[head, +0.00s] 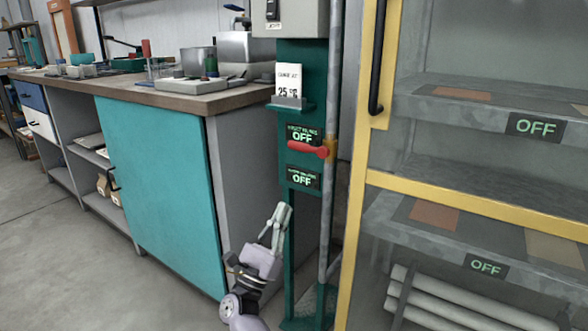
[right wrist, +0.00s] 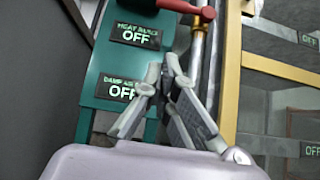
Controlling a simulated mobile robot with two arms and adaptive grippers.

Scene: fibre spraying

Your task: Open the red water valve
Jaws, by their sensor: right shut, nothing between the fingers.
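The red water valve handle (head: 308,149) lies about level, pointing left from its brass body on the vertical grey pipe (head: 328,205) beside the green post. In the right wrist view the red handle (right wrist: 184,7) shows at the top edge, partly cut off. My right gripper (head: 282,208) is below and to the left of the handle, apart from it, with its fingers pointing up. In the right wrist view my right gripper (right wrist: 168,64) has its fingertips together with nothing between them. My left gripper is not in view.
The green post (head: 301,75) carries several OFF signs and a 25 °C card (head: 289,80). A yellow-framed cabinet (head: 357,200) stands close on the right. A teal-doored workbench (head: 160,180) stands on the left. Open floor (head: 60,260) lies at lower left.

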